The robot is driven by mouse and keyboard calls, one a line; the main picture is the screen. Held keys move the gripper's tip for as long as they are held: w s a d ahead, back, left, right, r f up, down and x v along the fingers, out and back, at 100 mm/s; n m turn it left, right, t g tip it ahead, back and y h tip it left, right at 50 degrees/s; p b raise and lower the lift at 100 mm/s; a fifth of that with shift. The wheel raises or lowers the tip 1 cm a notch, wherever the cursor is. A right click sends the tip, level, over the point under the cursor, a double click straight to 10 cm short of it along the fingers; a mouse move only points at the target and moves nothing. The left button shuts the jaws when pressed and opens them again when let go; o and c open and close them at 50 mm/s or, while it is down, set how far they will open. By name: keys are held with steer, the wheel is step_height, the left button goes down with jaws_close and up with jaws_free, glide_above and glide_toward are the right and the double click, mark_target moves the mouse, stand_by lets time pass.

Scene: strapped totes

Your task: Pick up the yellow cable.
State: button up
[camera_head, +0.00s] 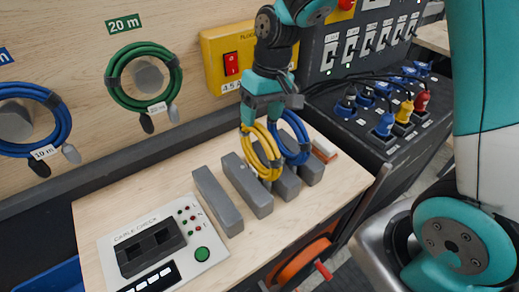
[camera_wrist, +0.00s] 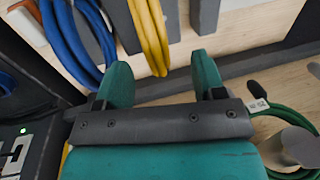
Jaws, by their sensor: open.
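The yellow cable (camera_head: 261,148) is a coiled loop standing upright among the grey blocks on the wooden bench. My gripper (camera_head: 261,118) points down just above its top, with its fingers open and empty. In the wrist view, the yellow cable (camera_wrist: 149,36) shows ahead of the gap between my two teal fingers (camera_wrist: 161,72). I cannot tell whether its top is inside the gap. A blue cable coil (camera_head: 293,138) stands close on the right of the yellow one in the head view. The wrist view shows this blue cable (camera_wrist: 72,45) on the left.
Grey blocks (camera_head: 246,185) stand in a row on the bench (camera_head: 90,225). Green (camera_head: 143,78) and blue (camera_head: 55,140) coils hang on the back wall. A dark socket box with plugs (camera_head: 405,125) stands right.

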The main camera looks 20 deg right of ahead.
mark_target(258, 139)
steer(key=shift+a+f+p, duration=0.2)
steer(key=shift+f+p, duration=0.45)
steer(key=shift+f, duration=1.25)
steer(key=shift+a+f+p, duration=0.2)
steer(key=shift+f+p, duration=0.45)
steer(key=shift+f, duration=1.2)
jaws_close()
